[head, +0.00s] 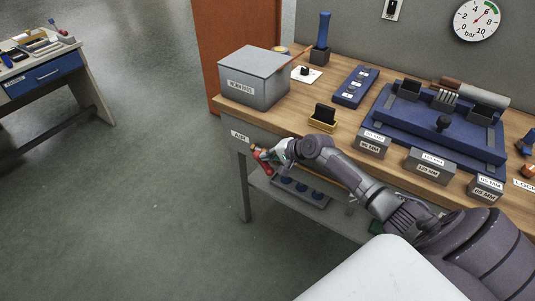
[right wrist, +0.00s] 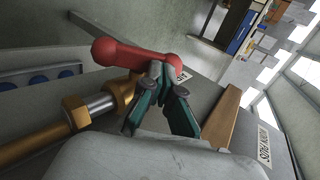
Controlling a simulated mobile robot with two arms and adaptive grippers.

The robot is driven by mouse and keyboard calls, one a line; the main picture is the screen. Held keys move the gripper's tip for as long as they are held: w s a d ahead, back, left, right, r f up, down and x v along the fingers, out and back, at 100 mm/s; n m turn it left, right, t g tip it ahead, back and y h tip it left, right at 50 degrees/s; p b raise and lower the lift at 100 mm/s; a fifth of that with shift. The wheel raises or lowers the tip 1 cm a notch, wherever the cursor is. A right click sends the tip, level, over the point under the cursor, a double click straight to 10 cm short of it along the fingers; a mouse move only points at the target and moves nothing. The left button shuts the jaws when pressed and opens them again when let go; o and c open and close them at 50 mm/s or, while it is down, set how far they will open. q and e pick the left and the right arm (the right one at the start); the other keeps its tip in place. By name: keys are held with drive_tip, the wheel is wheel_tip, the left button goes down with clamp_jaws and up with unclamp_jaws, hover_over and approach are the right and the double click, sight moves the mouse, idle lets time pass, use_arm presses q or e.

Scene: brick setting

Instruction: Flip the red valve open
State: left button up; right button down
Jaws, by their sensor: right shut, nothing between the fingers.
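The red valve handle (head: 263,156) is at the front left of the workbench, below the AIR label. In the right wrist view the red handle (right wrist: 130,52) is a thick lever with a rounded end, above a brass valve body (right wrist: 122,90) on a brass pipe (right wrist: 35,140). My right gripper (head: 272,156) is at the handle. In the right wrist view the right gripper (right wrist: 164,78) has its teal fingers shut with nothing between them, tips beside the handle's right part. I cannot tell whether they touch it. My left gripper is out of view.
The wooden workbench (head: 305,120) carries a grey box (head: 255,85), a black block on a yellow base (head: 323,117), a blue fixture (head: 440,120) and several labelled grey blocks. A lower shelf (head: 300,193) is under it. Open floor (head: 130,200) lies to the left.

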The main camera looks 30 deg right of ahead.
sight(258, 152)
drive_tip(key=shift+r, duration=0.2)
drive_tip(key=g+p, duration=0.1)
drive_tip(key=p, duration=0.2)
drive_tip(key=shift+w+a+r, duration=0.15)
drive_tip(key=shift+w, duration=0.05)
drive_tip(key=p, duration=0.1)
drive_tip(key=g+p, duration=0.1)
drive_tip(key=p, duration=0.1)
drive_tip(key=w+g+h+p, duration=0.1)
drive_tip(key=shift+a+r, duration=0.25)
drive_tip(key=shift+w+a+f+g+h+p, duration=0.15)
drive_tip(key=shift+w+g+h+p, duration=0.2)
drive_tip(key=shift+g, duration=0.25)
drive_tip(key=shift+f+g, duration=0.15)
drive_tip(key=shift+g, duration=0.25)
drive_tip(key=shift+w+a+f+g+h+b, duration=0.1)
drive_tip(key=shift+w+f+g+h+b, duration=0.15)
drive_tip(key=shift+g, duration=0.35)
drive_tip(key=shift+w+a+f+g+h+b, duration=0.15)
drive_tip(key=shift+g+h, duration=0.15)
drive_tip(key=shift+g, duration=0.3)
drive_tip(key=shift+d+f, duration=0.1)
drive_tip(key=shift+w, duration=0.15)
